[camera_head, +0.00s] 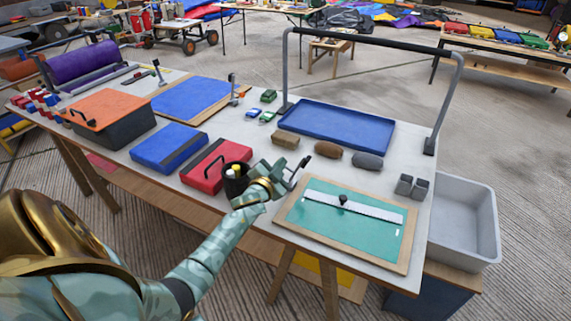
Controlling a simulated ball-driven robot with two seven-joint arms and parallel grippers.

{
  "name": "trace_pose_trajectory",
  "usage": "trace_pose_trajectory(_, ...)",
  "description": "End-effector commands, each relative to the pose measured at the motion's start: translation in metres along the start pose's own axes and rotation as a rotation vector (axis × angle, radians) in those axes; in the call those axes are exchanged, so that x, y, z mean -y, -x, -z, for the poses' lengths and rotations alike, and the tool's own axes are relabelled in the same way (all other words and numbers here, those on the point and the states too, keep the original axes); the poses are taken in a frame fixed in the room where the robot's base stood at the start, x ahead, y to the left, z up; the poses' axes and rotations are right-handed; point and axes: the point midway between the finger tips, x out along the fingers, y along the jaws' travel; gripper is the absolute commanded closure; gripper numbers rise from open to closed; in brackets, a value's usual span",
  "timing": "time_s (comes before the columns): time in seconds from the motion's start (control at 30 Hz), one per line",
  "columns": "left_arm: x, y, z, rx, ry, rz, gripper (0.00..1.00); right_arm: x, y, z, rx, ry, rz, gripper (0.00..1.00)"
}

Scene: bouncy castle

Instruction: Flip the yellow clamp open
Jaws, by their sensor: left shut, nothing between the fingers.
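My left gripper (297,176) is above the worktable (250,128), just behind the teal board's left back corner. It is shut and empty. I cannot make out a clearly yellow clamp. A small upright clamp-like fitting (234,88) stands at the right edge of the blue panel (192,97), well behind the gripper; its colour is too small to tell. A similar fitting (157,71) stands farther back left. A small dark knob (343,200) sits on the white ruler (370,209) on the teal board (325,226), right of the gripper. My right gripper is out of view.
A black cup (235,183) with something yellow in it stands close to my left forearm, beside a red case (200,176). A blue tray (340,138) lies under a grey hoop frame (289,70). A grey bin (465,245) stands right of the table.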

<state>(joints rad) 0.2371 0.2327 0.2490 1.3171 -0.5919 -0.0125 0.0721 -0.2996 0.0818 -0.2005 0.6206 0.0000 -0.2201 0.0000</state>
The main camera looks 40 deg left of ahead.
Motion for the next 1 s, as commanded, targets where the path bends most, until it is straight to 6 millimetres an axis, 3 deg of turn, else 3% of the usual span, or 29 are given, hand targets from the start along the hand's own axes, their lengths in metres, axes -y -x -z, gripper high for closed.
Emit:
trace_pose_trajectory(0.43,0.009,-0.002,-0.018,0.001,0.011,-0.002,1.0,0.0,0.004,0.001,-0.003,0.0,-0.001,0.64)
trace_pose_trajectory(1.0,0.01,-0.002,-0.021,0.0,0.009,-0.002,1.0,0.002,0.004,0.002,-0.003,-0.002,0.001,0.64)
